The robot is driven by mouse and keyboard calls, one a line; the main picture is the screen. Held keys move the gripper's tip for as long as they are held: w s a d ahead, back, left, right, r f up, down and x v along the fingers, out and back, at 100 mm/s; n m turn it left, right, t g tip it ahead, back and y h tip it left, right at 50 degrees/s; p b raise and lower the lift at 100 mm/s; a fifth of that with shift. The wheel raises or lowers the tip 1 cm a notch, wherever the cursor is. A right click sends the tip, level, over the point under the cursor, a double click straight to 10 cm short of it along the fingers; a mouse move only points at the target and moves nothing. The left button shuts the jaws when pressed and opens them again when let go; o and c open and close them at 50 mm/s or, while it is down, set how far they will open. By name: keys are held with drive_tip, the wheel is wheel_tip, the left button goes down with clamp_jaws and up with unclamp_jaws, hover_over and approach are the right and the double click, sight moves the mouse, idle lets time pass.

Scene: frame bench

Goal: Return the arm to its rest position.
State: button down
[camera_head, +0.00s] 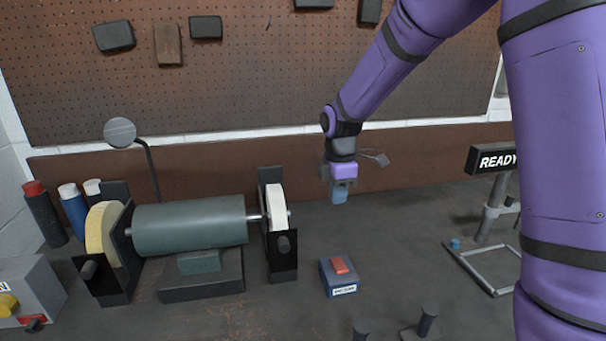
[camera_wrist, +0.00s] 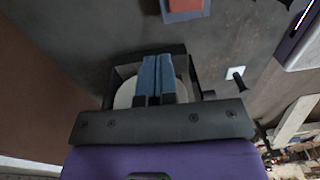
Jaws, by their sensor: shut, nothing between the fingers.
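My purple arm reaches in from the upper right in the head view. My gripper (camera_head: 340,193) hangs pointing down above the bench, behind and a little above the red-topped switch box (camera_head: 341,276). Its blue fingers are together with nothing between them. In the wrist view my gripper (camera_wrist: 157,62) shows its two blue fingers side by side. Part of the red switch (camera_wrist: 186,5) shows at the top edge of that view. The gripper is apart from everything on the bench.
A bench grinder (camera_head: 190,226) with two wheels stands left of the gripper. A READY sign (camera_head: 495,160) stands at right on a post, near a square frame (camera_head: 486,268). Short dark posts (camera_head: 428,320) stand at the front. A pegboard (camera_head: 240,80) is behind. Bench around the switch box is clear.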

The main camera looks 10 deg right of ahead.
drive_tip(key=s+d+r+m+t, duration=0.2)
drive_tip(key=s+r+m, duration=0.2)
drive_tip(key=s+r, duration=0.3)
drive_tip(key=s+d+r+m+t, duration=0.1)
drive_tip(key=s+d+r+m, duration=0.2)
drive_tip(key=s+r+m, duration=0.3)
drive_tip(key=s+d+r+m+t, duration=0.1)
drive_tip(key=s+m, duration=0.3)
drive_tip(key=s, duration=0.4)
drive_tip(key=s+d+r+m+t, duration=0.1)
drive_tip(key=s+r+m, duration=0.2)
drive_tip(key=s, duration=0.5)
drive_tip(key=shift+s+d+r+m+t, duration=0.3)
drive_tip(key=shift+d+m+t, duration=0.1)
drive_tip(key=shift+m, duration=0.1)
